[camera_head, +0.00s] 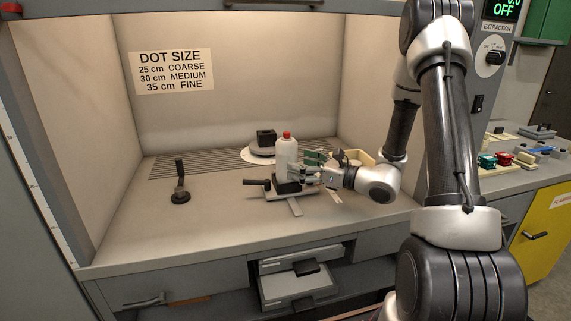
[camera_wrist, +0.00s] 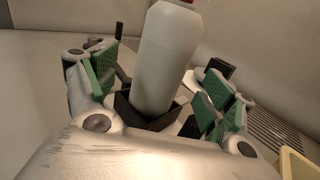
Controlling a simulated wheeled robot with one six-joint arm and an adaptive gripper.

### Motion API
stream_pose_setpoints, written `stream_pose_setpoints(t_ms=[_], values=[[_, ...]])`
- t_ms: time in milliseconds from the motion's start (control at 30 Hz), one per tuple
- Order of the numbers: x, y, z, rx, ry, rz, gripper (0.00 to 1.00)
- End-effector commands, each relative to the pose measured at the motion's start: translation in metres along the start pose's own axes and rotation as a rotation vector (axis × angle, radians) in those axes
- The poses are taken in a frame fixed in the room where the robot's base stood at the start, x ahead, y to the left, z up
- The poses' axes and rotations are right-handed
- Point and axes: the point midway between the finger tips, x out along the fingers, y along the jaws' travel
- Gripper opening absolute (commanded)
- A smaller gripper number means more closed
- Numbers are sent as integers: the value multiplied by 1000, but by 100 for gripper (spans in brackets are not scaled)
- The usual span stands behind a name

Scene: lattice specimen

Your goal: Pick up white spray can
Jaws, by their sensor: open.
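The white spray can (camera_head: 286,161) with a red top stands upright in a dark holder on a small metal stand (camera_head: 280,194), inside the hood. My gripper (camera_head: 308,168) reaches in from the right at the can's lower part. Its green-padded fingers (camera_wrist: 166,92) are open, one on each side of the can. In the wrist view gaps show between the pads and the can.
Behind the can is a round plate with a black block (camera_head: 266,138). A black-handled tool (camera_head: 180,184) stands on the left of the hood floor. A cream tray (camera_head: 352,158) lies behind my wrist. The front left floor is clear.

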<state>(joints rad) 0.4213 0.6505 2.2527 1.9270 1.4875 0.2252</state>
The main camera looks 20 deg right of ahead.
Motion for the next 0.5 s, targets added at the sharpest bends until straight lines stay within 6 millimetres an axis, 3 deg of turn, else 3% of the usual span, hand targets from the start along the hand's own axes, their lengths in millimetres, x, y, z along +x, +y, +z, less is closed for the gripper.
stream_pose_setpoints(t_ms=[300,500], values=[[47,-2,2,-2,1,4,83],[54,-3,2,-2,1,1,83]])
